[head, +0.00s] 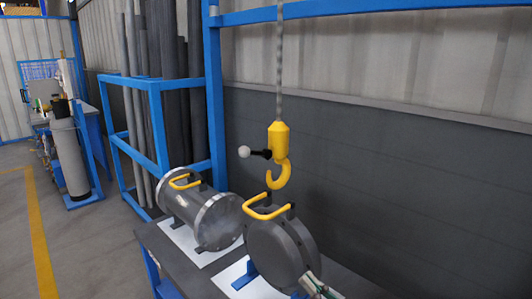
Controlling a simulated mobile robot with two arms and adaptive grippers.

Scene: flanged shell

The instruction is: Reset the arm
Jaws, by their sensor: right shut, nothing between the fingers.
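The grey flanged shell (193,208) lies on its side on the table, with a yellow handle (185,181) on top. To its right a round grey cover (277,250) stands upright on a blue support, with a yellow handle (268,210) at its top. A yellow crane hook (277,168) hangs above the cover handle, and I cannot tell whether they touch. My right gripper (307,278) is shut at the lower edge of the view, in front of the cover's right side. Most of it is cut off by the frame edge. My left gripper is out of view.
The table (205,268) carries white sheets under both parts. A black lever with a white ball (245,152) sticks out from the hook. A blue rack (158,125) with upright pipes stands behind. Floor is open at left, beside a grey cylinder (68,150).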

